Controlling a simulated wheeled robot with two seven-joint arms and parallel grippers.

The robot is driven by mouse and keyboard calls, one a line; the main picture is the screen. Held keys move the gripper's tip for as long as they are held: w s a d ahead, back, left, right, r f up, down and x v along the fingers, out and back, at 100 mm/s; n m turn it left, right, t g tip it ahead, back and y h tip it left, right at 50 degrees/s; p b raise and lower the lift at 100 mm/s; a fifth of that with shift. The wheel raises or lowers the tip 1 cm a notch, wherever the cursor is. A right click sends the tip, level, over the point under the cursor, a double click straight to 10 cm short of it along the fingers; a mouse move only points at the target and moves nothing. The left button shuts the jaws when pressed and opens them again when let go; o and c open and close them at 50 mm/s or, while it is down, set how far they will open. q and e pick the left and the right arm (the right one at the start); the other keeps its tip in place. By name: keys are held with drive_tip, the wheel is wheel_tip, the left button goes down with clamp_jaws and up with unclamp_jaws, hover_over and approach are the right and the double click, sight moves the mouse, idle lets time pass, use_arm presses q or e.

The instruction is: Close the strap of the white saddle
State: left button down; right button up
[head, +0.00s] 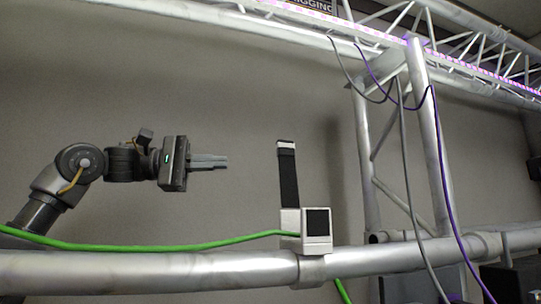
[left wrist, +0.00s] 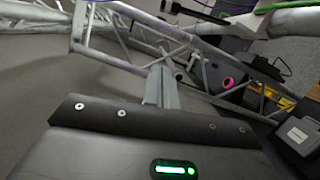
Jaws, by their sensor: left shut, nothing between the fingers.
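The white saddle (head: 317,246) sits on the near silver truss tube. Its black strap (head: 288,178) stands upright from the saddle's left side, with a pale tip at the top, so the strap is open. A green cable (head: 150,246) runs along the tube into the saddle and hangs out below it. My left gripper (head: 226,162) is shut and empty, pointing right, left of the strap's upper part and apart from it. In the left wrist view its fingers (left wrist: 161,88) are together, and the strap (left wrist: 200,14) shows at the top edge. My right gripper is not in view.
The near tube (head: 150,272) crosses the bottom of the head view. A truss upright (head: 432,140) stands at right, with a grey cable (head: 407,170) and a purple cable (head: 443,170) hanging by it. The space between gripper and strap is clear.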

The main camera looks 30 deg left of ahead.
sight(288, 173)
use_arm(q)
drive_tip(key=w+d+r+p, duration=0.1)
drive_tip(key=w+d+p, duration=0.2)
drive_tip(key=d, duration=0.8)
drive_tip(key=shift+w+d, duration=0.15)
drive_tip(key=shift+d, duration=0.15)
